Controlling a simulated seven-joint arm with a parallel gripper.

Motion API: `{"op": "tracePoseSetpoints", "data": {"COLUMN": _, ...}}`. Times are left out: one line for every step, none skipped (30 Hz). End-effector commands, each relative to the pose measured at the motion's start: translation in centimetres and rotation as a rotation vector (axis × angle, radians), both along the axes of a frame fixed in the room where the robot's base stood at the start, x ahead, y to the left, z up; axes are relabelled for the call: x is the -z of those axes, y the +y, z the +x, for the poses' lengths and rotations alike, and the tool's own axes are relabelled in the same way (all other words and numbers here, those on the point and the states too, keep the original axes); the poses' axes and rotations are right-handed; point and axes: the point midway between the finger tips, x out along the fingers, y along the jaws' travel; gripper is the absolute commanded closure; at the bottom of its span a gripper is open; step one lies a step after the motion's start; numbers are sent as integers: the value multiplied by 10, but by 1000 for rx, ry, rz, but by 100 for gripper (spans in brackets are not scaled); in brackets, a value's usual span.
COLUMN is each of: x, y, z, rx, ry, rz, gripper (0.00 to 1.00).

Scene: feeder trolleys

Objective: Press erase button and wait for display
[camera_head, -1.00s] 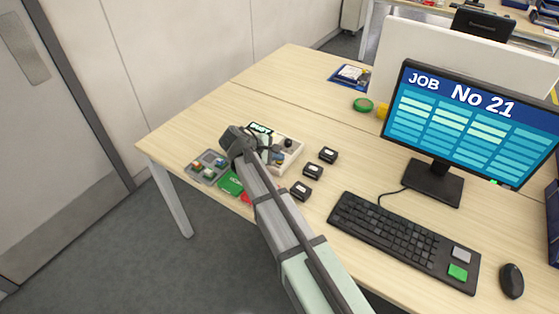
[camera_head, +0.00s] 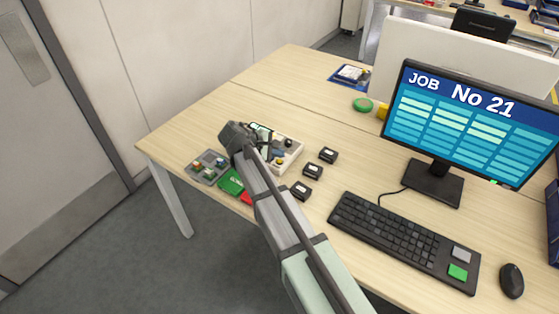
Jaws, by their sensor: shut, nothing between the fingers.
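A cream device box (camera_head: 294,146) lies on the desk left of the keyboard. It has a black knob (camera_head: 289,143), a blue button (camera_head: 278,154) and a small dark display (camera_head: 262,128) at its back left. My arm comes from the bottom and covers the box's left part. My gripper (camera_head: 264,145) points down over that covered part, shut and empty. Its fingertips are too small and hidden to tell whether they touch a button. I cannot make out which button is erase. The display is partly covered, and I cannot read it.
A grey sorting tray (camera_head: 207,167), a green tray (camera_head: 231,182) and a red one (camera_head: 246,198) lie near the left desk edge. Several small black blocks (camera_head: 313,171) sit right of the box. A keyboard (camera_head: 390,235), mouse (camera_head: 511,281) and monitor (camera_head: 470,125) showing "JOB No 21" stand further right.

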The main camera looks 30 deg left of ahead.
Motion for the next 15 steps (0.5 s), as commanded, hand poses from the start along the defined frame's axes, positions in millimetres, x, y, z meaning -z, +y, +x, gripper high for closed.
{"op": "tracePoseSetpoints", "data": {"x": -1, "y": 0, "z": 0, "rx": 0, "ry": 0, "rz": 0, "gripper": 100}}
{"op": "tracePoseSetpoints", "data": {"x": -2, "y": 0, "z": 0, "rx": 0, "ry": 0, "rz": 0, "gripper": 100}}
{"op": "tracePoseSetpoints", "data": {"x": -4, "y": 0, "z": 0, "rx": 0, "ry": 0, "rz": 0, "gripper": 100}}
{"op": "tracePoseSetpoints", "data": {"x": -5, "y": 0, "z": 0, "rx": 0, "ry": 0, "rz": 0, "gripper": 100}}
{"op": "tracePoseSetpoints", "data": {"x": -7, "y": 0, "z": 0, "rx": 0, "ry": 0, "rz": 0, "gripper": 100}}
{"op": "tracePoseSetpoints", "data": {"x": -10, "y": 0, "z": 0, "rx": 0, "ry": -1, "rz": 1, "gripper": 100}}
{"op": "tracePoseSetpoints", "data": {"x": -12, "y": 0, "z": 0, "rx": 0, "ry": -1, "rz": 1, "gripper": 100}}
{"op": "tracePoseSetpoints", "data": {"x": -15, "y": 0, "z": 0, "rx": 0, "ry": -1, "rz": 2, "gripper": 100}}
{"op": "tracePoseSetpoints", "data": {"x": -18, "y": 0, "z": 0, "rx": 0, "ry": -1, "rz": 2, "gripper": 100}}
{"op": "tracePoseSetpoints", "data": {"x": -20, "y": 0, "z": 0, "rx": 0, "ry": -1, "rz": 2, "gripper": 100}}
{"op": "tracePoseSetpoints", "data": {"x": -23, "y": 0, "z": 0, "rx": 0, "ry": -1, "rz": 2, "gripper": 100}}
{"op": "tracePoseSetpoints", "data": {"x": -26, "y": 0, "z": 0, "rx": 0, "ry": -1, "rz": 2, "gripper": 100}}
{"op": "tracePoseSetpoints", "data": {"x": -28, "y": 0, "z": 0, "rx": 0, "ry": -1, "rz": 2, "gripper": 100}}
{"op": "tracePoseSetpoints", "data": {"x": -31, "y": 0, "z": 0, "rx": 0, "ry": -1, "rz": 2, "gripper": 100}}
{"op": "tracePoseSetpoints", "data": {"x": -34, "y": 0, "z": 0, "rx": 0, "ry": -1, "rz": 1, "gripper": 100}}
